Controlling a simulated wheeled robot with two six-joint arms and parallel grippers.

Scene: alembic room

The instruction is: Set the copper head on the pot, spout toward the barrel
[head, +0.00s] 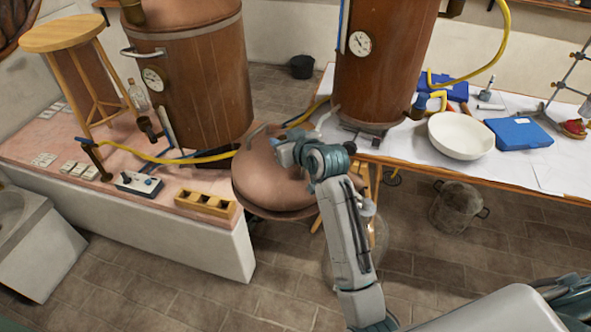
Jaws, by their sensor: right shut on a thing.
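The copper head (262,178), a rounded copper dome, is in the middle of the head view. My right gripper (287,152) reaches over its top right side and is shut on it; the fingers are partly hidden by the wrist. A thin pipe end shows at its upper left. A darker rim shows under the dome, but I cannot tell whether this is the pot or whether they touch. One wooden barrel (205,80) stands at the left back, and another wooden barrel (385,75) stands on the right table. My left gripper is not in view.
The right table (400,150) holds a white bowl (460,136) and a blue case (519,133). The pink-topped bench (120,190) holds a wooden stool (75,32), a yellow hose (175,158) and a control box (139,184). A metal bucket (457,208) stands on the floor.

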